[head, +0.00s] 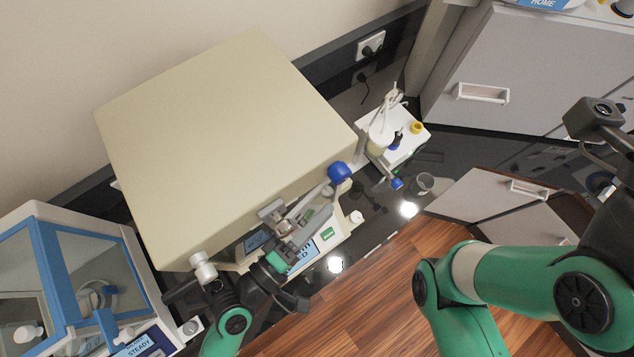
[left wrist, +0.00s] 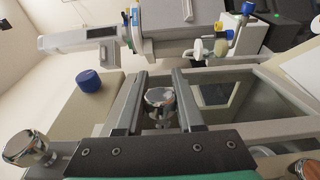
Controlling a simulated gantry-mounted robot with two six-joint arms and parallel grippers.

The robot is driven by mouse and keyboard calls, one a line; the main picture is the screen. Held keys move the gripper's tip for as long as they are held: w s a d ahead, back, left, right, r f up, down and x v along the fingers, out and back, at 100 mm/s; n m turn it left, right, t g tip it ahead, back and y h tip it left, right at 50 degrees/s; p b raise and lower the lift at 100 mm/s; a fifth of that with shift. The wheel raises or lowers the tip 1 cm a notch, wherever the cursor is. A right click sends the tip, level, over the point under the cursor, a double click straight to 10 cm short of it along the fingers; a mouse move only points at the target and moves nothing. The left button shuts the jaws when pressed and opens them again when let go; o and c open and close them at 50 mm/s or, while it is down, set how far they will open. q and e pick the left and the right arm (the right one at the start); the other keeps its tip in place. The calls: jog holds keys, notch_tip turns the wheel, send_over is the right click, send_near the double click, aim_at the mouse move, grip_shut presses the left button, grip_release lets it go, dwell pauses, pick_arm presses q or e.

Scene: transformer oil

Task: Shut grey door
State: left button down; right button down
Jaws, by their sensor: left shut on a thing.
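The grey door (left wrist: 265,130) shows in the left wrist view as a grey frame around a dark window, to the right of my fingers. In the head view it is mostly hidden by my gripper at the front of the large beige cabinet (head: 225,140). My left gripper (head: 308,214) is at that front. In the left wrist view its two fingers (left wrist: 160,90) are on either side of a shiny metal knob (left wrist: 160,98), shut on it. How far the door stands open is unclear. My right arm's gripper is out of the picture.
Blue knobs (head: 339,172) and (head: 397,184) stand near the cabinet's right corner. A white stand with bottles (head: 405,150) and a small glass beaker (head: 424,183) are on the black counter to the right. A blue-framed balance (head: 75,265) is at the lower left.

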pick_arm(q)
jog(key=c, duration=1)
grip_release()
jog(key=o, duration=0.5)
jog(key=shift+w, duration=0.15)
jog(key=shift+c, duration=0.2)
jog(key=b+v, duration=0.4)
jog(key=v, duration=0.7)
jog(key=shift+s, duration=0.3)
jog(key=shift+a, duration=0.15)
